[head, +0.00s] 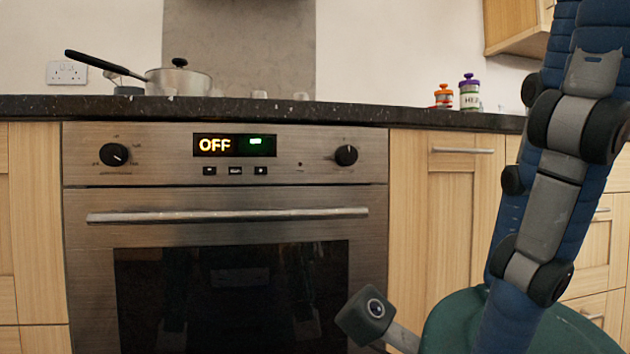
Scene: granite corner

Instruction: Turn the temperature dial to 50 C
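The oven (225,235) has a steel front with a control panel. A round black dial (114,154) is at the panel's left, with a pale pointer line that slants to the lower right. A second black dial (346,155) is at the right; small marks around both are too small to read. The lit display (234,145) between them reads OFF in amber with a small green sign. Neither gripper is in view. My arm at the right of the picture stands clear of both dials. Nothing touches either dial.
A bar handle (228,214) juts out across the oven door. Above, a dark granite worktop (350,112) holds a steel pan (180,80) with a long black handle and two small jars (469,92). Wooden cabinets (445,215) flank the oven. The space before the panel is free.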

